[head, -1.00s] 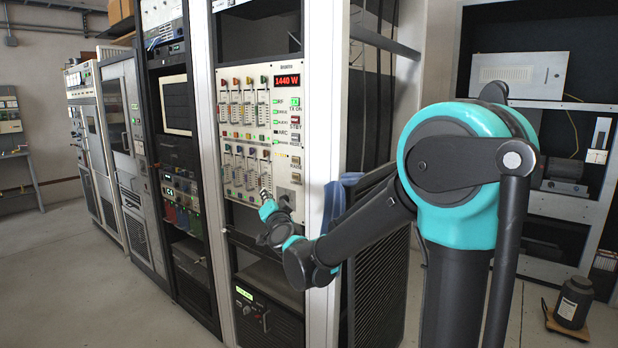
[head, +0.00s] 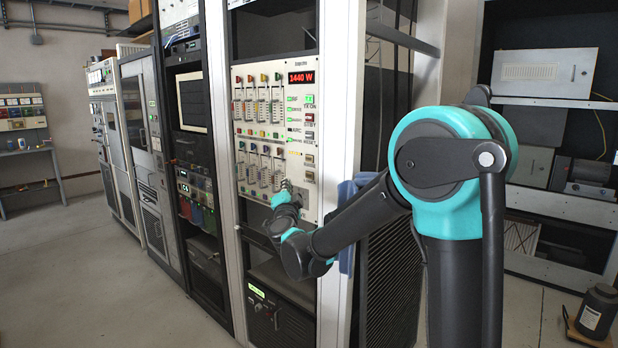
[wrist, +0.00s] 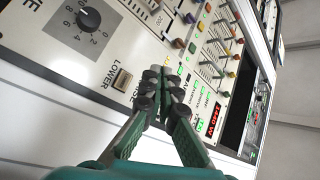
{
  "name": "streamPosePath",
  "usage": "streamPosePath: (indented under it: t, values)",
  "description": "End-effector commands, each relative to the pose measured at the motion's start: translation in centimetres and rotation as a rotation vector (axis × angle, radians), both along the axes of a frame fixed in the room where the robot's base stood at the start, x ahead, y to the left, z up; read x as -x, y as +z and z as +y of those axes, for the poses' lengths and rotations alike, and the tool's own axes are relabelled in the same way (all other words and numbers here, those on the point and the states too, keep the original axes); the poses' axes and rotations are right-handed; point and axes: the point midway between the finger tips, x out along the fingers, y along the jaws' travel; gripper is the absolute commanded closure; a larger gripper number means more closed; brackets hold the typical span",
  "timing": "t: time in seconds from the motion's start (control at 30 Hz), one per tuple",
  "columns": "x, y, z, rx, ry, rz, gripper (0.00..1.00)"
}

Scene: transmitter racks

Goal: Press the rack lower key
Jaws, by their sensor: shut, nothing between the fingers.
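My gripper (wrist: 163,82) is shut and empty, just right of the key in that view. It covers part of another label, ending in "ISE". A gap shows in the picture between fingertips and lower key; I cannot tell their distance from the panel. In the head view, my gripper (head: 287,187) is at the bottom of the rack's control panel (head: 240,150).
A black dial knob (wrist: 88,18) sits beyond the key. Rows of coloured sliders (head: 265,115) and a red 1440 W display (head: 301,77) are on the panel. Open floor lies at the left.

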Motion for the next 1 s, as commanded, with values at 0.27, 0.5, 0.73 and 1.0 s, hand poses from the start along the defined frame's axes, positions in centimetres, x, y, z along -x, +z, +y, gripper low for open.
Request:
streamPosePath:
  t: [0.27,0.5,0.73,1.0]
  values:
    - [-3.0,0.0,-2.4,0.001,-0.003,0.000,1.00]
    - [-5.0,0.0,-4.0,0.002,-0.002,0.000,1.00]
    - [-5.9,0.0,-4.6,0.000,-0.001,0.001,1.00]
    - [-5.9,0.0,-4.6,0.001,0.000,0.000,1.00]
